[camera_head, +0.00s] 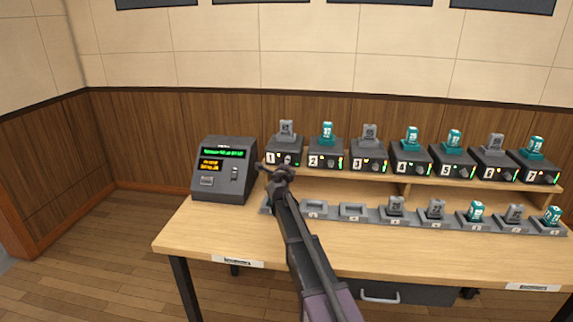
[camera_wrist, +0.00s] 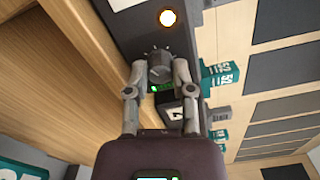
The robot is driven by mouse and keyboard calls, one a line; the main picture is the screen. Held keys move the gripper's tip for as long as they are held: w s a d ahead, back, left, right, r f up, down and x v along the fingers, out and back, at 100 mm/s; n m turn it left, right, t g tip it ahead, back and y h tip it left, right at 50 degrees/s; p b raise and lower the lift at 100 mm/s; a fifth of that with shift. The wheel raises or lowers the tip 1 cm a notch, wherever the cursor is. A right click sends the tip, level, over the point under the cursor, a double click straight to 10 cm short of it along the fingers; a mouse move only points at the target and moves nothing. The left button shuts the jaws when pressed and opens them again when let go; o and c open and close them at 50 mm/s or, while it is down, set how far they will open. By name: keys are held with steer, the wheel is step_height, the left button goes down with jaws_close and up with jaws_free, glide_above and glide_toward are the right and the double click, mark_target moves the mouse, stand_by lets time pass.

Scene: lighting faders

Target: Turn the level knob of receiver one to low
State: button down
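Receiver one (camera_head: 283,150) is the leftmost dark box in the shelf row, marked "1", with a grey pack on top. My gripper (camera_head: 283,170) is at its front and hides part of it. In the wrist view the round grey level knob (camera_wrist: 160,67) sits on the dark front panel, with pale scale marks around it. My gripper's two fingertips (camera_wrist: 160,74) are on either side of the knob and appear to touch it. An amber light (camera_wrist: 167,18) and a small green light (camera_wrist: 154,89) glow near the knob. I cannot read the knob's setting.
Receiver two (camera_head: 325,152) stands close to the right, with several more along the shelf. A charger row (camera_head: 460,217) lies on the desk below. A dark console with a lit display (camera_head: 222,168) stands left. The desk's front strip (camera_head: 400,250) is clear.

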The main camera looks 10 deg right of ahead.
steer(key=shift+n, duration=1.6)
steer(key=c, duration=0.8)
jaws_free()
steer(key=shift+o, duration=0.2)
steer(key=v, duration=1.2)
